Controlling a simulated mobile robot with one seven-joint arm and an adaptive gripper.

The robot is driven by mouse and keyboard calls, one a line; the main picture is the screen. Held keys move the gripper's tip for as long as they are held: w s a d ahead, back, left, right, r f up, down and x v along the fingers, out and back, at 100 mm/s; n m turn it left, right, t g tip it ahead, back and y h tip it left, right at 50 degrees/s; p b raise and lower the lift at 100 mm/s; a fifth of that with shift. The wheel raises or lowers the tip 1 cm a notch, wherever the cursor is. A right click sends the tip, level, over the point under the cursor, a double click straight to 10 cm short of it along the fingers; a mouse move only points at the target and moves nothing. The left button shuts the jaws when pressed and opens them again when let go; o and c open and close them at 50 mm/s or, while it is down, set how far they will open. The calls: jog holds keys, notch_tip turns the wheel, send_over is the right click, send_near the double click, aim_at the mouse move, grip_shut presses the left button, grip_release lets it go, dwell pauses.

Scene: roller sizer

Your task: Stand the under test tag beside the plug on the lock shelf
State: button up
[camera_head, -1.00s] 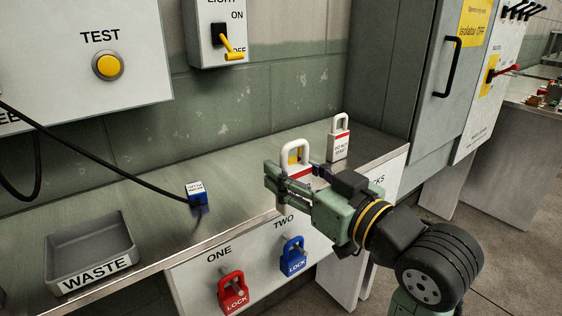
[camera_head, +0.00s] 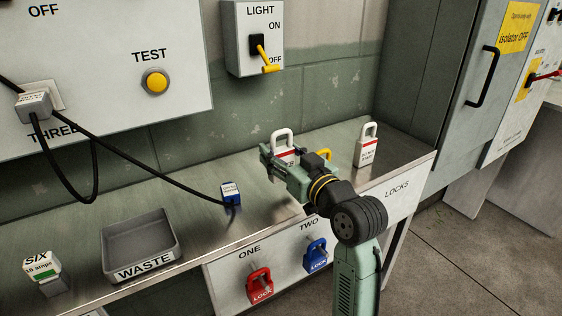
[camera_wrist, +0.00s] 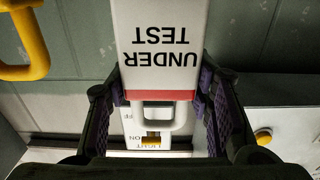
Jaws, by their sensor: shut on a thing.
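The under test tag is a white padlock-shaped tag (camera_head: 283,137) with a red band. My gripper (camera_head: 276,160) is shut on it, and its body is partly hidden behind the fingers. In the wrist view the tag (camera_wrist: 162,45) fills the middle between both fingers (camera_wrist: 160,110), with its lettering upside down. I cannot tell whether its base touches the shelf. The plug (camera_head: 231,193), blue with a white label, sits on the lock shelf (camera_head: 262,208) at the end of a black cable, left of my gripper and apart from the tag.
A yellow padlock (camera_head: 323,153) stands partly hidden behind my gripper. A white tag (camera_head: 367,146) stands further right. A grey waste tray (camera_head: 178,236) lies left of the plug. Red (camera_head: 260,285) and blue (camera_head: 316,252) locks hang on the front. A black cable (camera_head: 140,140) slants down to the plug.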

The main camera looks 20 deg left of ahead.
jog(key=shift+a+f, duration=0.1)
jog(key=shift+f, duration=1.65)
jog(key=shift+f, duration=0.2)
jog(key=o, duration=1.2)
jog(key=shift+r, duration=0.15)
jog(key=shift+r+p, duration=0.25)
jog(key=shift+p, duration=0.2)
jog(key=b+v, duration=0.3)
jog(key=v, duration=0.9)
jog(key=shift+f+b, duration=0.2)
jog(key=shift+b, duration=0.15)
